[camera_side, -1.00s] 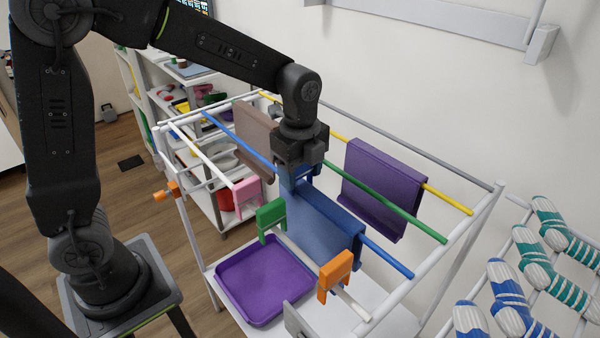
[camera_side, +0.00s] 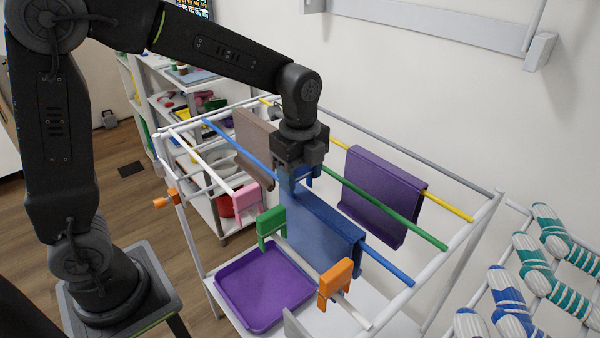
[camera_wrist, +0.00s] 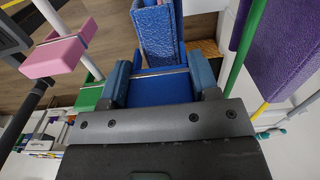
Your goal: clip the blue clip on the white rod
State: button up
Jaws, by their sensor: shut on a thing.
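My gripper (camera_side: 298,170) is shut on a blue clip (camera_side: 300,180), just above the blue cloth that hangs on the blue rod. In the wrist view the clip (camera_wrist: 158,88) sits between the two fingers of my gripper (camera_wrist: 160,82); its lower part is hidden by the gripper body. The side view does not show whether the clip touches the cloth or blue rod. The white rod (camera_side: 215,180) runs along the front of the rack, to the left of my gripper. It carries a pink clip (camera_side: 246,198), a green clip (camera_side: 271,222) and an orange clip (camera_side: 336,277).
The blue cloth (camera_side: 325,230), a purple cloth (camera_side: 382,195) and a brown cloth (camera_side: 253,140) hang on the rack. The green rod (camera_side: 390,212) passes close on the right of my gripper. A purple tray (camera_side: 265,285) lies below. Striped socks (camera_side: 545,265) hang at the right.

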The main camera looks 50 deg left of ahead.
jog(key=shift+r, duration=2.25)
jog(key=o, duration=0.5)
jog(key=c, duration=0.4)
jog(key=s+d+r, duration=0.1)
jog(key=s+d, duration=0.2)
jog(key=d, duration=0.1)
jog(key=s+d, duration=0.3)
jog(key=d, duration=0.1)
jog(key=s+d+r, duration=0.1)
jog(key=s+d, duration=0.3)
jog(key=shift+r, duration=0.3)
jog(key=shift+c, duration=0.2)
